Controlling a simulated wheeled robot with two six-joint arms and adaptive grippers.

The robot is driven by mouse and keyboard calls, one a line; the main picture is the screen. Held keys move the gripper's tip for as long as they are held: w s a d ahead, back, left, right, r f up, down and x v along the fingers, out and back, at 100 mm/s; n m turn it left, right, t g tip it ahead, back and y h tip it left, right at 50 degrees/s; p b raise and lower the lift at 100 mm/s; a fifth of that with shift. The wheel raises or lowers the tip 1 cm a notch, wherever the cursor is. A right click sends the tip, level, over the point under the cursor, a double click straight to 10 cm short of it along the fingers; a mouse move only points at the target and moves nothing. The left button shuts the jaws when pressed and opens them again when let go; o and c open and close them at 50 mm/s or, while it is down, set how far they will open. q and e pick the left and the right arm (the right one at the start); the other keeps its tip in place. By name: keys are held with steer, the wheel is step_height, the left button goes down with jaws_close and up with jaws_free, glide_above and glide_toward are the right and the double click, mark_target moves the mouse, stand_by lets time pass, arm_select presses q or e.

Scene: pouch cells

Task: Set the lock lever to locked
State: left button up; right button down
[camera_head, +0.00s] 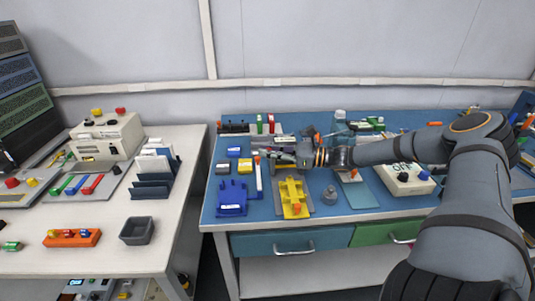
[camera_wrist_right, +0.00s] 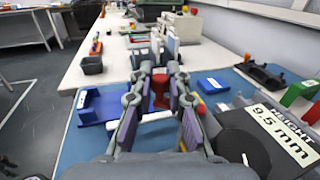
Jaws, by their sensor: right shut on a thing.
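The lock lever appears to be a white bar (camera_head: 259,178) with a red knob (camera_head: 257,158) at its far end, beside a blue fixture (camera_head: 231,198) on the blue bench. My right gripper (camera_head: 272,158) comes in from the right at the knob. In the right wrist view, my right gripper (camera_wrist_right: 159,76) has its two fingers on either side of the red knob (camera_wrist_right: 160,91) and is shut on it. The white bar (camera_wrist_right: 155,118) crosses below the fingers, next to the blue fixture (camera_wrist_right: 88,108). The fingers partly hide the knob and bar. My left gripper is not in view.
A yellow fixture (camera_head: 291,196) on a grey plate stands right of the lever. A height-marked block (camera_wrist_right: 280,135) is near the gripper. A white table (camera_head: 90,245) stands left, across a gap.

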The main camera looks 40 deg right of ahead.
steer(key=shift+d+r, duration=0.1)
stand_by(0.5)
steer(key=c, duration=1.3)
jaws_free()
steer(key=shift+s, duration=0.1)
